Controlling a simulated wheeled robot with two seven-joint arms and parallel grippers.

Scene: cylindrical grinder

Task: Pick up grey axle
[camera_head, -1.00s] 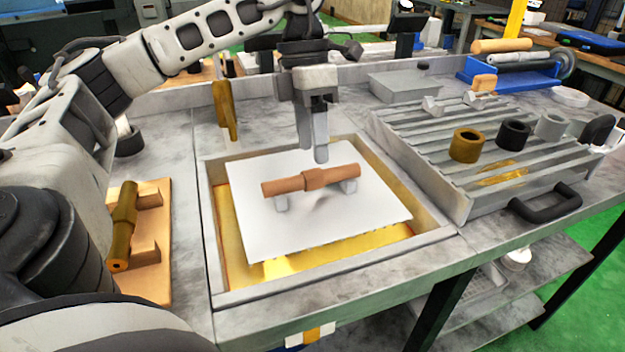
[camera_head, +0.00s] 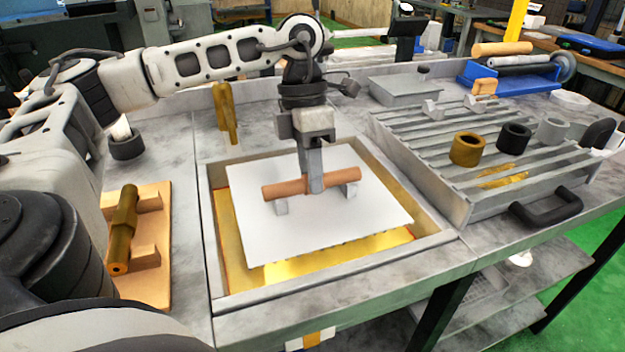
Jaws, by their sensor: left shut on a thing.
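A copper-brown axle (camera_head: 284,189) with a thicker middle lies across two small grey supports on a white plate (camera_head: 350,222). My left gripper (camera_head: 315,183) points down from above, its fingers shut around the axle's middle, which they partly hide. The axle appears level and still at the supports. No grey axle shows on the plate. A grey roller-like bar (camera_head: 520,60) lies at the blue holder at the back right; I cannot tell if it is an axle. My right gripper is not in view.
A brass axle (camera_head: 122,232) rests on a wooden stand (camera_head: 152,275) at left. A ridged grey rack (camera_head: 440,150) at right carries a brass ring (camera_head: 467,149), a black ring (camera_head: 513,137) and a grey ring (camera_head: 552,130). A recessed golden tray (camera_head: 240,262) lies under the plate.

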